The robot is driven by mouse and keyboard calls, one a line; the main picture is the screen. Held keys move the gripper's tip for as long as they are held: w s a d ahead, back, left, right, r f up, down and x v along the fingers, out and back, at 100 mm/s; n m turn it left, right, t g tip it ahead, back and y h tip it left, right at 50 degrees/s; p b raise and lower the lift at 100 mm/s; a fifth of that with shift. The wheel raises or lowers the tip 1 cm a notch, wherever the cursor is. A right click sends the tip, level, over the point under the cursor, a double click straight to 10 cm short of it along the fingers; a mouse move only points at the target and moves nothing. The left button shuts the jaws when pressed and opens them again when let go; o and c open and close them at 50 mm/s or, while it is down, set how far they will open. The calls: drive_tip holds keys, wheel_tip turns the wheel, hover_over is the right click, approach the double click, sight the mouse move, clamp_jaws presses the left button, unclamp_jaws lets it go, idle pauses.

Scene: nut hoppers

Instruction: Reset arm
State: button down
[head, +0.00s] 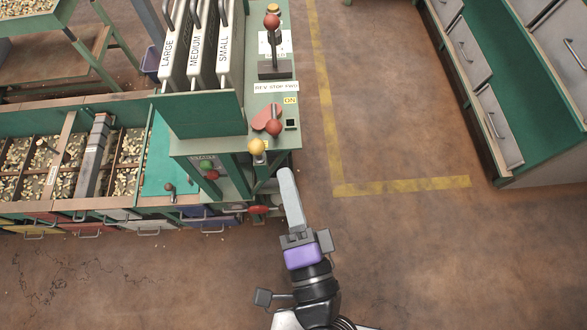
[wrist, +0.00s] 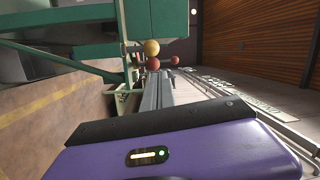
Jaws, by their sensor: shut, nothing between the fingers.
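My gripper (head: 284,175) reaches up from the bottom of the head view, next to the front right corner of the green machine (head: 285,155). Its long grey fingers are shut together with nothing between them. In the wrist view the fingers (wrist: 157,85) point away, toward a yellow ball knob (wrist: 151,47) and red ball knobs (wrist: 153,63). In the head view the yellow knob (head: 257,146) is just above and left of the fingertips. A red knob (head: 273,127) is on the machine's top. I cannot tell if the fingertips touch the machine.
Sorting bins (head: 75,157) with nuts stand at left, with drawers below. Panels labelled LARGE, MEDIUM and SMALL (head: 202,50) stand on the machine. A red wheel-like part (head: 258,210) is close left of my gripper. Open floor (head: 430,250) lies at right, before a drawer cabinet (head: 490,110).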

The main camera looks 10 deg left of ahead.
idle(0.6)
drive_tip(key=s+d+n+h, duration=0.3)
drive_tip(key=s+d, duration=0.2)
drive_tip(key=d, duration=0.3)
drive_tip(key=s+d+n+g+h+p, duration=0.1)
drive_tip(key=s+d+n, duration=0.3)
drive_tip(key=d, duration=0.5)
drive_tip(key=s+d+n+g+h+p, duration=0.1)
drive_tip(key=s+d+n+h, duration=0.2)
drive_tip(key=s+d, duration=0.3)
drive_tip(key=shift+s+d+h, duration=0.4)
drive_tip(key=shift+d+h, duration=0.4)
drive_tip(key=shift+d, duration=0.35)
drive_tip(key=shift+d+f, duration=0.1)
